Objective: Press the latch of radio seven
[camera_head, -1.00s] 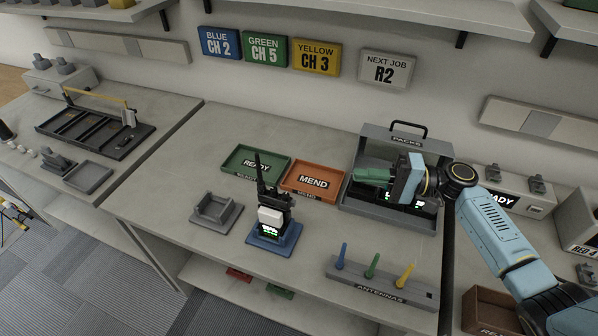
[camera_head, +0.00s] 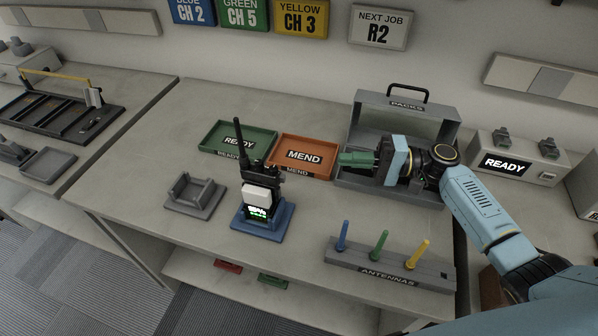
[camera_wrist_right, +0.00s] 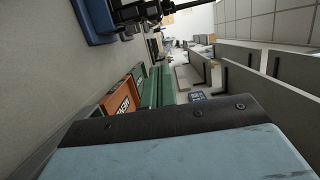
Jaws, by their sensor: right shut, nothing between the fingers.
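A black radio (camera_head: 249,175) with a long antenna and a pale front block stands upright in a blue cradle (camera_head: 277,223) mid-bench. Its small screen is lit; the number and the latch cannot be made out. In the right wrist view part of the dark radio (camera_wrist_right: 150,12) and its blue cradle (camera_wrist_right: 90,22) show at the top left. My right gripper (camera_head: 345,159), with green fingers, is shut and empty. It hovers beside the orange MEND tray, in front of the PACKS box, to the right of the radio and apart from it. My left gripper is out of view.
The green READY tray (camera_head: 215,146) and orange MEND tray (camera_head: 286,164) lie behind the radio. An empty grey cradle (camera_head: 195,207) is to its left. The ANTENNAS rack (camera_head: 345,258) with three upright antennas is front right. The grey PACKS box (camera_head: 375,110) stands behind my right arm.

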